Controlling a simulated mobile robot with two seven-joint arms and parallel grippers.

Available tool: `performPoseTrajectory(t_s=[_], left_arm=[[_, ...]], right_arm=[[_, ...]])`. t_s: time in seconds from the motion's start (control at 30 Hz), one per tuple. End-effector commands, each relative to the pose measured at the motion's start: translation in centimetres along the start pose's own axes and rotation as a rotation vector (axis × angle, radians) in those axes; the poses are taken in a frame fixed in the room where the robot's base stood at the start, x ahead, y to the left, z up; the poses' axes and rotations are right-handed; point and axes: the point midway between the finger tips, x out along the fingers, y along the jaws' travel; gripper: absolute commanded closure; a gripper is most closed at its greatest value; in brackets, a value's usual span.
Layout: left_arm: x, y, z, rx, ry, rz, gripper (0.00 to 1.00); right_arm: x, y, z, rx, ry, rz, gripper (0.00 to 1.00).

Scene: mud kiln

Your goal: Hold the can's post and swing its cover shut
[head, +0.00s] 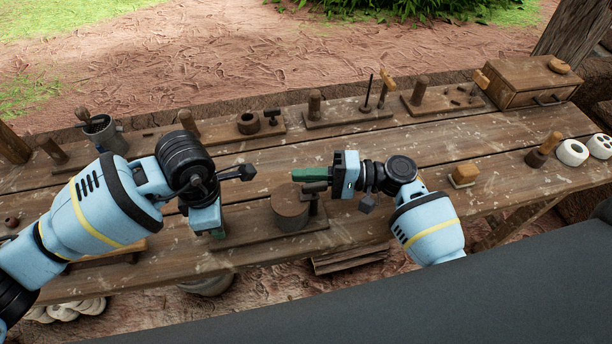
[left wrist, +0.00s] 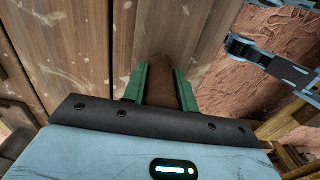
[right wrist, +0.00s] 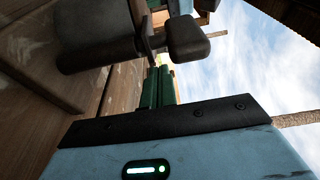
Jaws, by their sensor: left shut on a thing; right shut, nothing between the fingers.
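The can (head: 289,212) is a dark brown round drum on a flat wooden base board (head: 262,238) near the bench's front. Its top looks like a flat disc; I cannot tell how far the cover is closed. A dark tab (head: 315,187) stands at its right side; it shows in the right wrist view (right wrist: 188,40) beside the can (right wrist: 95,38). My left gripper (left wrist: 160,85) points down at the board's left end, shut on a brown post (left wrist: 160,66), which the gripper hides in the head view. My right gripper (head: 310,174) is shut and empty, just above and behind the tab.
Behind stand a wooden ring block (head: 248,123), several small post stands and a drawer box (head: 530,82). A small block (head: 464,175) and white pots (head: 572,152) are to the right. A grey pot (head: 104,135) with tools is at the left. The bench right of my right gripper is mostly clear.

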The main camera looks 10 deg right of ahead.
Motion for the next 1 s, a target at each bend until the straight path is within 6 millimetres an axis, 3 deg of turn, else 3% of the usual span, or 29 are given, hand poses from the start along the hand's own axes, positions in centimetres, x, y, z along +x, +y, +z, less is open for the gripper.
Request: performPoseTrajectory(t_s=[0.23,0.6,0.8,1.0], left_arm=[[-0.1,0.0,0.0,0.001,-0.001,0.001,1.00],[-0.1,0.0,0.0,0.001,-0.001,0.001,1.00],[-0.1,0.0,0.0,0.001,-0.001,0.001,1.00],[-0.1,0.0,0.0,0.001,0.000,0.001,1.00]], right_arm=[[-0.7,-0.1,-3.4,0.000,0.002,0.001,1.00],[-7.9,-0.1,-4.5,0.000,0.002,0.000,1.00],[-9.7,-0.1,-4.8,0.000,0.001,0.000,1.00],[-10.1,-0.1,-4.8,0.000,0.000,-0.001,1.00]])
